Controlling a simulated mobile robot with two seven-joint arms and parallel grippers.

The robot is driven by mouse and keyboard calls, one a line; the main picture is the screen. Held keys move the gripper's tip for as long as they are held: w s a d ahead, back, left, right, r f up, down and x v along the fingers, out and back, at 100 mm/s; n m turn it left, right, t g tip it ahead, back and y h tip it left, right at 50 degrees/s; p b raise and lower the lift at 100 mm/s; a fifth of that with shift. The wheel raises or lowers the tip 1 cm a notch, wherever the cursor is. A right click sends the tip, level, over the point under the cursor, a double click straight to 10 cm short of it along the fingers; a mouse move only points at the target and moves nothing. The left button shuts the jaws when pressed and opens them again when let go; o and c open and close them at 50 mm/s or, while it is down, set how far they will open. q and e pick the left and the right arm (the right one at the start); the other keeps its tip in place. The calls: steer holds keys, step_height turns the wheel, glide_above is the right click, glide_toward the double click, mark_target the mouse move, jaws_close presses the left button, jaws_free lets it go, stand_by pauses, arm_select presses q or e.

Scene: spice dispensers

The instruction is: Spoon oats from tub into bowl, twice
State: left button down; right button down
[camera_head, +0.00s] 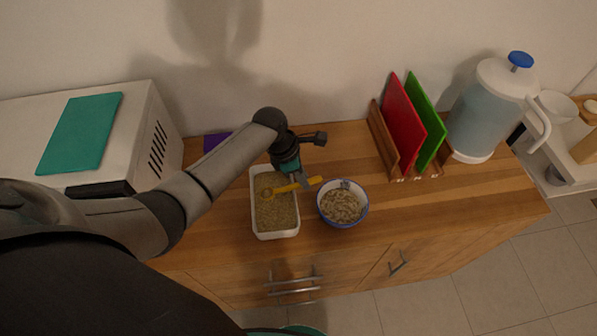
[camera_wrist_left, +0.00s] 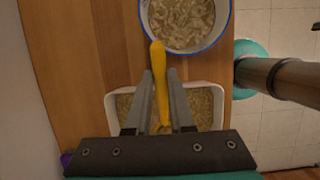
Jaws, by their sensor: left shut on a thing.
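A white rectangular tub (camera_head: 275,235) holds oats (camera_head: 275,213); the tub also shows in the left wrist view (camera_wrist_left: 215,90). To its right stands a white bowl with a blue rim (camera_head: 343,224), with flakes inside; it is at the top of the left wrist view (camera_wrist_left: 185,48). My left gripper (camera_head: 300,182) is shut on a yellow spoon (camera_head: 285,189), also between the fingers in the left wrist view (camera_wrist_left: 160,80). The spoon's scoop end is over the tub, its handle end points toward the bowl. Whether the scoop touches the oats or carries any is unclear. My right gripper is out of view.
A white microwave (camera_head: 125,140) with a teal board (camera_head: 80,133) on top stands left. A wooden rack (camera_head: 380,143) with a red board (camera_head: 402,123) and green board (camera_head: 426,120), and a water jug (camera_head: 487,110), stand right. The counter between bowl and rack is clear.

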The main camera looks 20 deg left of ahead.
mark_target(315, 178)
arm_select(q)
steer(key=shift+w+d+r+g+y+p, duration=0.4)
steer(key=shift+d+r+y+p, duration=0.3)
steer(key=shift+p, duration=0.25)
steer(key=shift+w+d+r+g+y, duration=0.15)
steer(key=shift+w+d+g+y, duration=0.15)
steer(key=shift+d+g+y, duration=0.3)
steer(key=shift+w+r+y, duration=0.1)
steer(key=shift+r+y, duration=0.15)
steer(key=shift+y, duration=0.15)
steer(key=shift+w+d+r+p, duration=0.1)
steer(key=shift+d+r+p, duration=0.1)
steer(key=shift+r+p, duration=0.9)
steer(key=shift+w+d+r+p, duration=0.1)
steer(key=shift+d+r+p, duration=0.05)
steer(key=shift+r+p, duration=0.45)
steer(key=shift+f, duration=0.1)
